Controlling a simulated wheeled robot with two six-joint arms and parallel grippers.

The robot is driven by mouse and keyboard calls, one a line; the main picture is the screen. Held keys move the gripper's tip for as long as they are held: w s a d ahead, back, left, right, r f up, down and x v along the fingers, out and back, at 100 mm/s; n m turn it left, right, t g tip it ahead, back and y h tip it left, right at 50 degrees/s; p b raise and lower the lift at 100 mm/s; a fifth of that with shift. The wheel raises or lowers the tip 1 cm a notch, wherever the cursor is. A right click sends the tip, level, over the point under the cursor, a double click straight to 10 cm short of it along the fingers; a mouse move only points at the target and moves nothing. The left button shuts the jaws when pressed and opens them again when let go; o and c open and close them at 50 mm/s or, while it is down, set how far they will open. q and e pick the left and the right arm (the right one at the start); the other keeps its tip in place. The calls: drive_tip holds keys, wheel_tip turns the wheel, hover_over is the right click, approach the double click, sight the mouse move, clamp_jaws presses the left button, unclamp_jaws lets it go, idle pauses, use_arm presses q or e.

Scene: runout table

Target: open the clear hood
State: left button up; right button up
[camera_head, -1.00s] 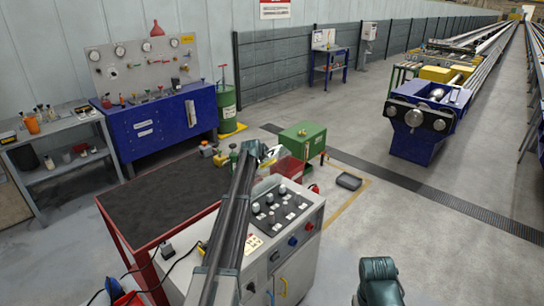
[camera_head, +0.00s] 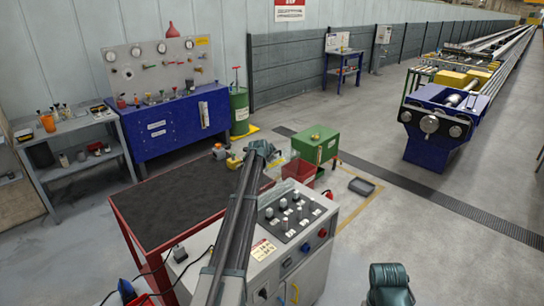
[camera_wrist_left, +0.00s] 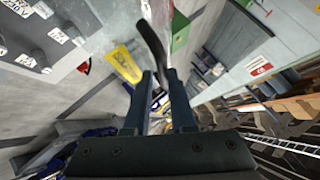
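My left gripper (camera_head: 262,150) is at the end of the long dark arm, beyond the back edge of the control cabinet (camera_head: 278,262). In the left wrist view its two fingers (camera_wrist_left: 160,98) stand apart with a gap between them. A dark curved piece (camera_wrist_left: 151,42) rises past the fingertips; I cannot tell whether it touches them. A pale, see-through patch (camera_head: 281,158) shows just right of the gripper in the head view; I cannot tell whether it is the clear hood. No clear hood can be made out with certainty. My right gripper is out of view.
A red-framed bench with a dark top (camera_head: 180,205) stands left of the cabinet. A green box (camera_head: 315,145), a red bin (camera_head: 300,171) and a dark tray (camera_head: 361,187) lie beyond it.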

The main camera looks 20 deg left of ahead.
use_arm(q)
drive_tip(key=shift+o, duration=1.2)
drive_tip(key=shift+d, duration=0.1)
drive_tip(key=p+v, duration=0.8)
drive_tip(key=v, duration=0.5)
drive_tip(key=shift+s+r, duration=0.15)
drive_tip(key=shift+s, duration=0.25)
